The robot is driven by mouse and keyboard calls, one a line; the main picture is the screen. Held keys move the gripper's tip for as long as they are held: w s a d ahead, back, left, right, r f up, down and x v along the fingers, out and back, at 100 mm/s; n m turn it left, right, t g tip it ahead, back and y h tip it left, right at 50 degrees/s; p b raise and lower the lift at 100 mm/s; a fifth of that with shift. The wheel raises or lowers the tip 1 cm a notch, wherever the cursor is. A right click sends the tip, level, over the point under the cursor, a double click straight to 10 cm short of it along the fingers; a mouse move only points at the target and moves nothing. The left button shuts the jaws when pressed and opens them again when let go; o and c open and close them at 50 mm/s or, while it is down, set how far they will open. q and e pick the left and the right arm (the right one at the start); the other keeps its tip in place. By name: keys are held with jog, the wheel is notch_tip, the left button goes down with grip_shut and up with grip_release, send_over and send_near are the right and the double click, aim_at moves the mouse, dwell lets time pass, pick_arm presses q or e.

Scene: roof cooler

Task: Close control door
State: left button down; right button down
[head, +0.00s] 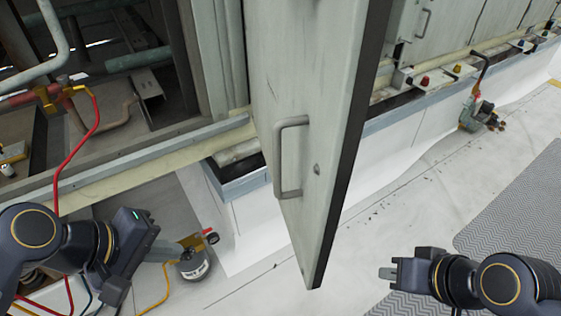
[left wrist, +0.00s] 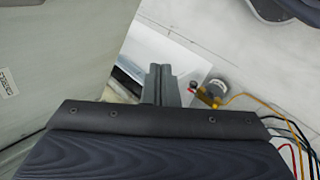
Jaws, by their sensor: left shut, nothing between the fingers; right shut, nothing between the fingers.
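The control door (head: 300,85) is a tall pale grey-green panel with a dark edge. It stands swung out from the cabinet in the middle of the head view. Its bar handle (head: 280,158) faces left. My left gripper (head: 170,248) is shut and empty, left of the door and apart from it. In the left wrist view its shut fingers (left wrist: 161,84) point away over the floor, and a pale panel fills the left side. My right gripper (head: 387,273) is shut and empty, right of the door's lower corner and apart from it.
The open cabinet at left shows pipes and a red hose (head: 95,120) on a brass valve. A grey canister (head: 194,264) with yellow hose stands on the floor near my left gripper. A grey mat (head: 520,205) lies at right. Floor below the door is clear.

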pick_arm(q)
jog(key=w+d+r+n+g+h, duration=0.2)
jog(key=w+d+r+n+h, duration=0.4)
jog(key=w+r+n, duration=0.4)
jog(key=n, duration=0.2)
send_near(298, 179)
notch_tip(298, 179, down, 3)
jog(key=d, duration=0.2)
jog(key=w+d, duration=0.1)
jog(key=d, duration=0.1)
jog(key=shift+d+p, duration=0.25)
jog(key=shift+p, duration=0.15)
jog(key=shift+w+d, duration=0.1)
jog(key=shift+d, duration=0.4)
